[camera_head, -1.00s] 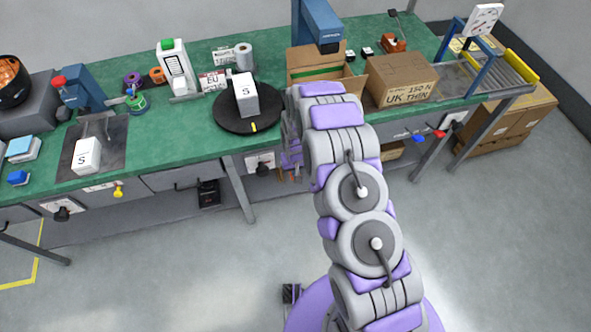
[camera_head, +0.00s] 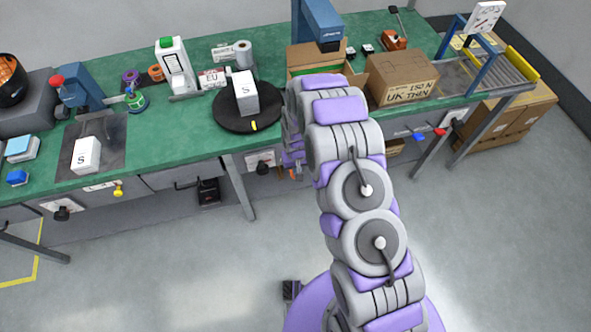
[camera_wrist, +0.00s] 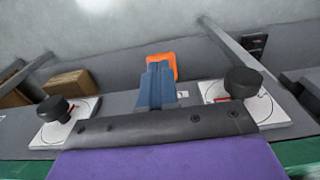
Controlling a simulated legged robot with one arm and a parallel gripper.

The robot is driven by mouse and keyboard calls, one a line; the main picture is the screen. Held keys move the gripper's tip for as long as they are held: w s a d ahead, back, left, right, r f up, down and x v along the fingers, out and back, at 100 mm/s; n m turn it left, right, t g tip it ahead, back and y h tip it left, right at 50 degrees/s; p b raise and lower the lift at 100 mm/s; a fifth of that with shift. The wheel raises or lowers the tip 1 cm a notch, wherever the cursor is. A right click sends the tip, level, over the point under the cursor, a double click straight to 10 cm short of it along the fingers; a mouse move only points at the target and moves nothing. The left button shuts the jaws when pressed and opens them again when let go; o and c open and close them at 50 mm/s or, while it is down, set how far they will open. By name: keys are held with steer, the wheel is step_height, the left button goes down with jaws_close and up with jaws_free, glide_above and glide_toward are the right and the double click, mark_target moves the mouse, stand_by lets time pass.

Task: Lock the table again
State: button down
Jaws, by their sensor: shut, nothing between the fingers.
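The round black turntable (camera_head: 232,122) sits on the green bench, with a white box marked S (camera_head: 245,92) standing on it and a yellow mark on its front rim. My gripper (camera_head: 291,158) is at the bench's front edge, right of the turntable, partly hidden by my arm. In the wrist view its blue fingers (camera_wrist: 157,84) are shut together and empty.
Black dials on white plates flank the gripper in the wrist view, at left (camera_wrist: 55,108) and right (camera_wrist: 242,82). The floor before the bench is clear.

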steer(key=s+d+r+p, duration=0.1)
steer(key=s+d+r, duration=0.1)
steer(key=r, duration=0.6)
steer(key=s+d+r, duration=0.1)
steer(key=s+r, duration=0.2)
steer(key=r, duration=0.6)
steer(key=s+d+r+p, duration=0.1)
steer(key=s+d+r, duration=0.1)
steer(key=r, duration=0.6)
steer(key=s+d+r+m, duration=0.1)
steer(key=s+d+r, duration=0.2)
steer(key=s+r, duration=0.3)
steer(key=s+d+r+m+g, duration=0.1)
steer(key=s+d+r, duration=0.2)
steer(key=s, duration=1.1)
steer(key=s+d+r+m+g, duration=0.1)
steer(key=s+d+r, duration=0.2)
steer(key=s+r, duration=0.6)
steer(key=shift+s+d, duration=0.2)
steer(key=shift+s, duration=0.75)
